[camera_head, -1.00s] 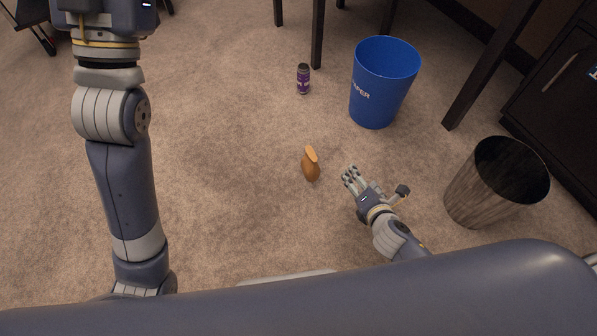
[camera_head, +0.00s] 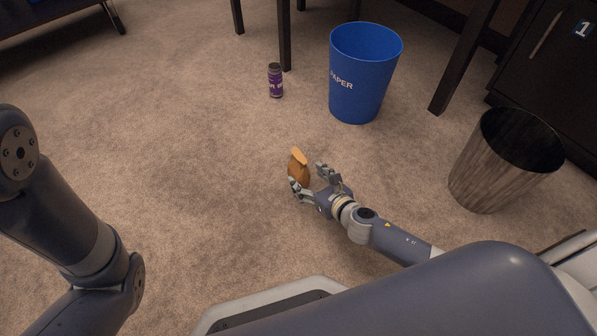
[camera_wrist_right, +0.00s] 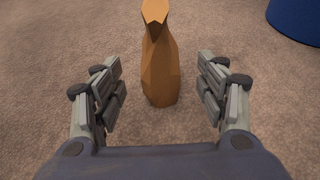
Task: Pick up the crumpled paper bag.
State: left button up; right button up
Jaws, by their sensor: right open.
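The crumpled paper bag (camera_head: 298,168) is orange-brown and stands upright on the carpet, with a narrow folded top. It also shows in the right wrist view (camera_wrist_right: 160,65), upright at the middle top. My right gripper (camera_head: 307,178) is open. Its two fingers stand on either side of the bag's lower part in the right wrist view (camera_wrist_right: 160,90), with a gap on both sides, and the bag is at or just beyond the fingertips. My left arm shows at the left of the head view, but its gripper is out of frame.
A purple can (camera_head: 275,81) stands on the carpet beyond the bag. A blue paper bin (camera_head: 358,85) stands behind, and a wood-grain bin (camera_head: 485,175) stands at the right. Dark table legs rise at the back. The carpet left of the bag is clear.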

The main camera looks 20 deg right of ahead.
aim_at(306, 176)
jog(key=b+x, duration=0.3)
jog(key=x, duration=0.1)
jog(key=shift+w, duration=0.25)
jog(key=shift+w+a+f+b, duration=0.1)
jog(key=shift+w+b, duration=0.35)
jog(key=shift+w, duration=0.05)
jog(key=shift+c, duration=0.6)
jog(key=c, duration=0.7)
